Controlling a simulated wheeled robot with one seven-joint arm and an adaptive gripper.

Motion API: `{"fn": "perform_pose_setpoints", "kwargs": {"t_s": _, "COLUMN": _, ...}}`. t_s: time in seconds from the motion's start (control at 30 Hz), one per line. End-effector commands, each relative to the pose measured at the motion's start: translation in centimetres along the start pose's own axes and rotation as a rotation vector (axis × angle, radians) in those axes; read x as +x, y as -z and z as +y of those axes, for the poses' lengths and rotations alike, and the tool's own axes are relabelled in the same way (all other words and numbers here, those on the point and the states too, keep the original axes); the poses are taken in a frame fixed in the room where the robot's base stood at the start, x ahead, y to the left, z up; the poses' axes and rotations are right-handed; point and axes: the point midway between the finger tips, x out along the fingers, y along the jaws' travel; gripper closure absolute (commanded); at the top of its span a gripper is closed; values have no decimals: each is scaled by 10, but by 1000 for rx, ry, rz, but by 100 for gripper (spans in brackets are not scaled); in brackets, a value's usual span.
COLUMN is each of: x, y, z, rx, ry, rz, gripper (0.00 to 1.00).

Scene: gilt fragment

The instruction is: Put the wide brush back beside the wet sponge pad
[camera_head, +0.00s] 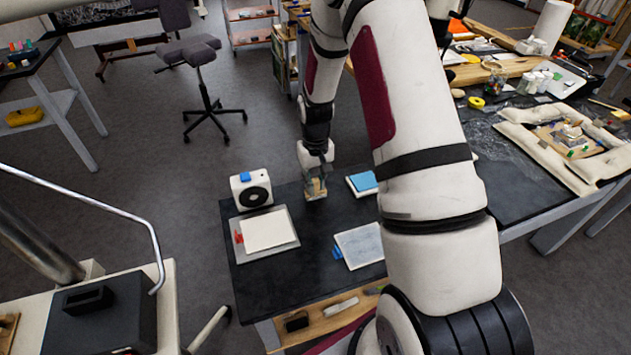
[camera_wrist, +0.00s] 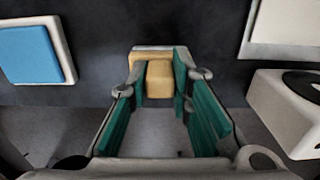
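My gripper (camera_head: 316,186) is over the back part of the dark table, with its green-padded fingers (camera_wrist: 160,84) around a tan block-like piece. I take this piece to be the wide brush (camera_wrist: 159,80); it also shows in the head view (camera_head: 313,189). The pads look to be touching both its sides, and a paler, wider edge shows beyond them. Whether it touches the table I cannot tell. The blue pad (camera_head: 363,181), likely the wet sponge pad, lies in a white tray right of my gripper. It shows at the left of the wrist view (camera_wrist: 28,54).
A white box with a round black front (camera_head: 251,189) stands left of my gripper. A grey tray with a white sheet (camera_head: 267,231) lies in front of it. A pale blue-grey panel (camera_head: 360,245) lies nearer, partly behind my arm. Bare table (camera_head: 310,262) lies between them.

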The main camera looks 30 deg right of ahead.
Motion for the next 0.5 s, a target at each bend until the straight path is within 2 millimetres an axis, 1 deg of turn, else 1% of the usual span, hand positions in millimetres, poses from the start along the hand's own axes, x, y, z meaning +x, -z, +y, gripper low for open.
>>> {"fn": "perform_pose_setpoints", "kwargs": {"t_s": 0.03, "x": 0, "y": 0, "z": 0, "rx": 0, "ry": 0, "rz": 0, "gripper": 72}}
{"fn": "perform_pose_setpoints", "kwargs": {"t_s": 0.07, "x": 0, "y": 0, "z": 0, "rx": 0, "ry": 0, "rz": 0, "gripper": 65}}
{"fn": "perform_pose_setpoints", "kwargs": {"t_s": 0.1, "x": 0, "y": 0, "z": 0, "rx": 0, "ry": 0, "rz": 0, "gripper": 60}}
{"fn": "perform_pose_setpoints", "kwargs": {"t_s": 0.37, "x": 0, "y": 0, "z": 0, "rx": 0, "ry": 0, "rz": 0, "gripper": 60}}
{"fn": "perform_pose_setpoints", "kwargs": {"t_s": 0.5, "x": -7, "y": 1, "z": 0, "rx": 0, "ry": 0, "rz": 1, "gripper": 60}}
